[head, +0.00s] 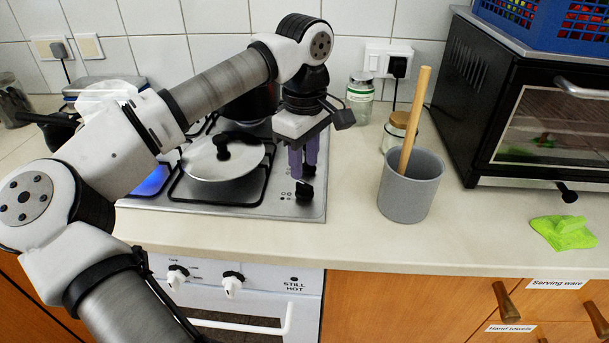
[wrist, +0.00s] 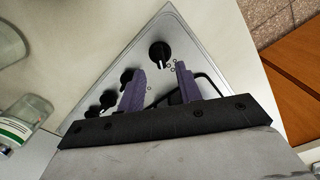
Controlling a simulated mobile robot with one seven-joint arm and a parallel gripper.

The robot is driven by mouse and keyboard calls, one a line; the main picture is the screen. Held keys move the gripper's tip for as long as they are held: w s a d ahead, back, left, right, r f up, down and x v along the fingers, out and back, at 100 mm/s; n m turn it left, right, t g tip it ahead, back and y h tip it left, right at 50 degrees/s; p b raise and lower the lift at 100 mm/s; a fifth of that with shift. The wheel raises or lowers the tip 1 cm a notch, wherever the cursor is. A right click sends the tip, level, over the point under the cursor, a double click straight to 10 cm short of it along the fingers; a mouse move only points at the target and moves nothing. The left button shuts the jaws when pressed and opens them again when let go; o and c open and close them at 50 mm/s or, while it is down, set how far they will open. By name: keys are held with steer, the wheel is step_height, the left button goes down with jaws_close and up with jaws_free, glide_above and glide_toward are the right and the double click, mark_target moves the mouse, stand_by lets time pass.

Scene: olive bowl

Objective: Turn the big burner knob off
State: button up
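The steel hob (head: 240,207) has a row of black knobs along its right side. The front knob (head: 304,192) is near the hob's front right corner; this knob also shows in the wrist view (wrist: 160,52), with a pale mark on it. My gripper (head: 303,168) points down over the knob row with purple fingers apart and nothing held. In the wrist view the front knob appears just beyond the gap between my fingertips (wrist: 159,66). Several other knobs (wrist: 108,99) lie beside the left finger. Which knob is the big burner's cannot be told.
A lidded pan (head: 222,160) sits on the hob left of my gripper. A grey pot (head: 410,190) with a wooden stick stands to the right, with jars (head: 360,92) behind. A black oven (head: 500,100) is at far right. Counter between hob and pot is clear.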

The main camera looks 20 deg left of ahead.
mark_target(304, 184)
step_height(304, 184, up, 9)
stand_by(0.7)
